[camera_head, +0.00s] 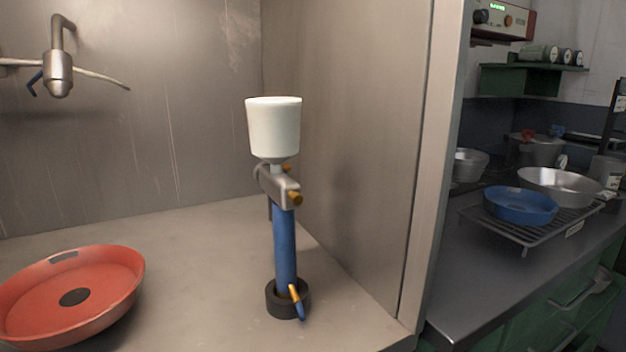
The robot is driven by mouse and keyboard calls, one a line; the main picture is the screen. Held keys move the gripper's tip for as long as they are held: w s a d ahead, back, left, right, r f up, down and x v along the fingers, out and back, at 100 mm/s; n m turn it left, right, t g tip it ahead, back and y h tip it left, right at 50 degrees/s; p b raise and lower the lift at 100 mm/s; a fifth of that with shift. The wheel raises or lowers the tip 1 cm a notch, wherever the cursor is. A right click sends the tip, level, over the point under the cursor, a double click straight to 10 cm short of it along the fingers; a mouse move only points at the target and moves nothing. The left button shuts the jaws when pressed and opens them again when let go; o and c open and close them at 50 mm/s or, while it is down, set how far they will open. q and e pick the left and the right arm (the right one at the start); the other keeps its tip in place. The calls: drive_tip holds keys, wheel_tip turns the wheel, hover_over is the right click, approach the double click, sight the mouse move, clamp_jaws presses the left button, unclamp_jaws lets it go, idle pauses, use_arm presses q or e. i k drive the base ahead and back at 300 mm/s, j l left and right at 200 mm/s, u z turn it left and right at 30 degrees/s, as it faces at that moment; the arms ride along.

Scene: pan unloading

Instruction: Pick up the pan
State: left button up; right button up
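A round, shallow orange-red pan (110,292) is at the lower left, over the grey metal surface. It has a dark round spot in its middle and a dark patch at its far rim. Its left edge is slightly cut off by the picture. A blue pan (520,206) sits on a wire rack at the right, beside a metal bowl. I cannot tell from the picture which pan the task names. Neither of my grippers is in view.
A blue stand with a white funnel-like cup (274,128) rises mid-surface, its black base (287,299) near the right wall. A faucet (59,72) hangs at upper left. A metal partition (432,160) separates the counter (462,290) with its rack (525,236). Bare surface lies between pan and stand.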

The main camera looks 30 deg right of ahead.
sight(569, 190)
drive_tip(key=z, duration=2.2)
drive_tip(key=u, duration=2.5)
drive_tip(key=z, duration=2.5)
